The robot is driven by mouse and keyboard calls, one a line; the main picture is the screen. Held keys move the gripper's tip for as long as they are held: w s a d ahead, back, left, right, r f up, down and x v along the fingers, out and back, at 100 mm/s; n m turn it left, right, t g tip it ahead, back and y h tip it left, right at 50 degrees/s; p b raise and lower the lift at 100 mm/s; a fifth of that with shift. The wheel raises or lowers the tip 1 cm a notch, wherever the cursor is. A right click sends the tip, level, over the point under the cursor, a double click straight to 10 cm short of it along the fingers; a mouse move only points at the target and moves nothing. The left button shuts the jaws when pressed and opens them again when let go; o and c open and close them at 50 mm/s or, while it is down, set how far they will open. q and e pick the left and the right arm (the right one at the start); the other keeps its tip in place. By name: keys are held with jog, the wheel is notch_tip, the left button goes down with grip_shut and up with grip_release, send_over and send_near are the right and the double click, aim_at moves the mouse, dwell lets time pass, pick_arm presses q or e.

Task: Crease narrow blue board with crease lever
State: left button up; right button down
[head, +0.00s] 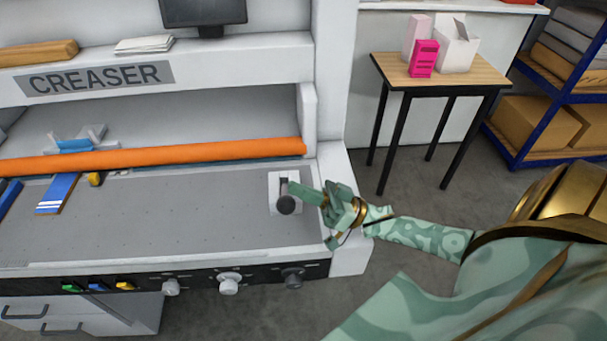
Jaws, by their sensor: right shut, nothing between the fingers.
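The crease lever (286,205) has a dark round knob and sits in a slotted white plate at the right end of the creaser's grey bed (180,220). My right gripper (299,190) is shut and empty, its fingertips right beside the lever; I cannot tell whether they touch it. A narrow blue board (59,188) with a pale printed end lies on the bed at the left, its far end close to the orange bar (150,157). Another blue piece (9,198) shows at the left edge, partly cut off. My left gripper is not in view.
Coloured buttons (97,286) and knobs (229,284) line the front panel. A yellow-black item (95,179) lies near the orange bar. A small table (440,73) with pink and white boxes and a blue shelf rack (550,130) stand right. The middle bed is clear.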

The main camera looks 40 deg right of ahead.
pick_arm(q)
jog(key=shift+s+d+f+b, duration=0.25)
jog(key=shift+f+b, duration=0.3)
jog(key=shift+b, duration=0.6)
pick_arm(e)
jog(key=d+r+v, duration=0.1)
jog(key=v, duration=0.8)
jog(key=shift+d+r, duration=0.25)
jog(key=shift+d, duration=0.05)
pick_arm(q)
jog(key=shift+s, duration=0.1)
